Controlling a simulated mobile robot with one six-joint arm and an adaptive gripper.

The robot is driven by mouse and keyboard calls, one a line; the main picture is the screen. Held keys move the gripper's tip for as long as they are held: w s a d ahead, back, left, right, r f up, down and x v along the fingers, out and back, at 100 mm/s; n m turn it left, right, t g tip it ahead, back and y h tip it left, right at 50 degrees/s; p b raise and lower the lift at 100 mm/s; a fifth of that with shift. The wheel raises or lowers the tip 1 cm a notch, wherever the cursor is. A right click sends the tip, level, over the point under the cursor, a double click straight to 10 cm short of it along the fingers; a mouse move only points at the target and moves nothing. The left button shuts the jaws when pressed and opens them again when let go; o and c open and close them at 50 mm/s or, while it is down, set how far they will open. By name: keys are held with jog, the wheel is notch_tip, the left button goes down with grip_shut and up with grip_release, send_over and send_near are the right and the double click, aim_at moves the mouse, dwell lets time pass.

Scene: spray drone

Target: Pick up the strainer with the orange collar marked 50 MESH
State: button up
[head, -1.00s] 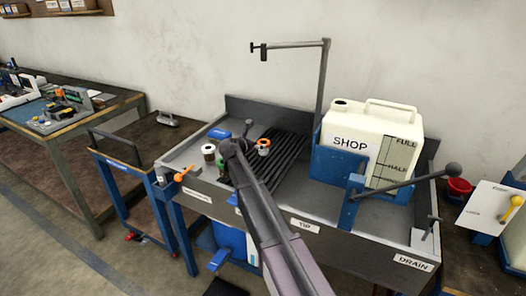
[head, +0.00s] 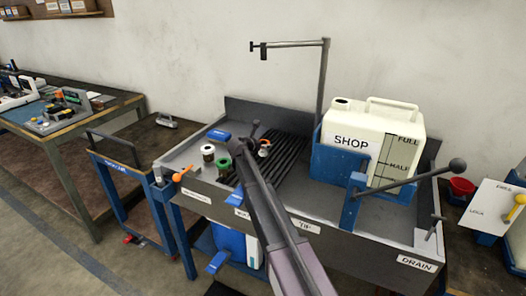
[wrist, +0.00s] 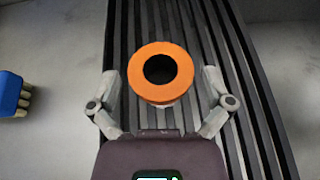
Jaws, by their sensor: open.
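The strainer with the orange collar (wrist: 181,83) stands on the dark ribbed rack, seen from above in the wrist view with a dark round opening. My gripper (wrist: 161,86) is open, with one finger on each side of the collar; I cannot tell whether they touch it. No 50 MESH marking is readable.
A green-collared strainer (head: 223,163) and a white-topped one (head: 208,153) stand left of my arm. The white SHOP tank (head: 350,140) in its blue cradle stands right. A tall post (head: 323,85) rises behind.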

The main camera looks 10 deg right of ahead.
aim_at(264, 142)
jog(key=shift+w+d+f, duration=0.3)
jog(key=shift+w+d, duration=0.1)
jog(key=shift+w, duration=0.15)
jog(key=shift+c, duration=0.2)
jog(key=c, duration=1)
jog(key=shift+o, duration=0.2)
jog(key=shift+r, duration=0.1)
notch_tip(264, 142, up, 3)
jog(key=p, duration=0.3)
jog(key=shift+r, duration=0.2)
jog(key=s+a+p, duration=0.1)
jog(key=s+a, duration=0.1)
jog(key=s, duration=0.5)
jog(key=s+a+r, duration=0.1)
jog(key=s+a, duration=0.2)
jog(key=s, duration=0.5)
jog(key=shift+a+r+p, duration=0.25)
jog(key=shift+p, duration=0.15)
